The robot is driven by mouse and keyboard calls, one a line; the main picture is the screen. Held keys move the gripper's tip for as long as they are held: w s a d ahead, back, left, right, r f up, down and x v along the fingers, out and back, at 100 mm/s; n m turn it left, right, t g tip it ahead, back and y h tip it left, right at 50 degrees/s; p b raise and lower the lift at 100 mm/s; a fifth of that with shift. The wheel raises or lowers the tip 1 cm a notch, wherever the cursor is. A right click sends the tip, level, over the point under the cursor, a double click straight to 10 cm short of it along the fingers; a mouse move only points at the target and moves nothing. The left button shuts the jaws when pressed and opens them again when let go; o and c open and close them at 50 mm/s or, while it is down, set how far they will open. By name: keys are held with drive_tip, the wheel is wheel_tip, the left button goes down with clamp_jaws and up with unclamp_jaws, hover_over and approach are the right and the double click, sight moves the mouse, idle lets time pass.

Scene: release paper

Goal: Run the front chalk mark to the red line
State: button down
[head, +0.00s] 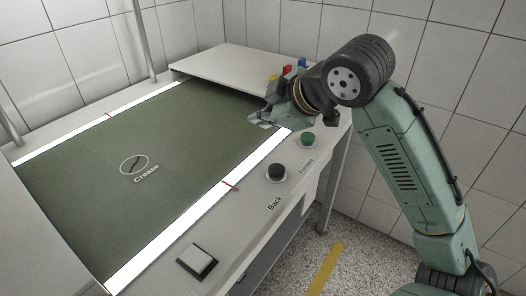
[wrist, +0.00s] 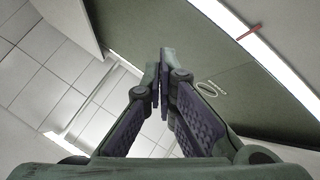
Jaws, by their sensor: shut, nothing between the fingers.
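A dark green cloth (head: 90,190) lies flat across the machine bed. It carries one chalk mark (head: 134,164), a white oval around a short dark crease, lettered "Crease". The mark also shows in the wrist view (wrist: 207,88). A short red line (head: 231,186) crosses the near bright strip; it shows in the wrist view too (wrist: 249,32). Another red line (head: 109,115) is at the far strip. The chalk mark lies left of the near red line. A black button (head: 277,172) stands by the label "Back", a green button (head: 306,139) behind it. My gripper (head: 262,123) is shut and empty over the cloth's right end.
A square white switch (head: 197,262) is on the front ledge. A pale cover (head: 235,70) spans the bed's far right end. Small red, yellow and blue blocks show behind my gripper. White tiled walls stand close behind and right.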

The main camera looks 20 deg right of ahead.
sight(274, 170)
drive_tip(key=shift+s+d+f+g, duration=0.15)
drive_tip(key=shift+s+d, duration=0.15)
drive_tip(key=shift+d, duration=0.25)
drive_tip(key=shift+s+d+f+g, duration=0.15)
drive_tip(key=shift+s+d, duration=0.15)
drive_tip(key=shift+d, duration=0.25)
drive_tip(key=shift+m, duration=0.3)
drive_tip(key=shift+f, duration=0.1)
wheel_tip(274, 170, down, 9)
drive_tip(key=b, duration=0.7)
drive_tip(key=shift+r, duration=0.2)
drive_tip(key=shift+f+b, duration=0.3)
drive_tip(key=shift+f, duration=0.1)
drive_tip(key=shift+f+b, duration=0.4)
drive_tip(key=shift+f, duration=0.1)
idle(0.6)
idle(0.9)
drive_tip(key=shift+r+p, duration=0.8)
drive_tip(key=shift+r, duration=0.15)
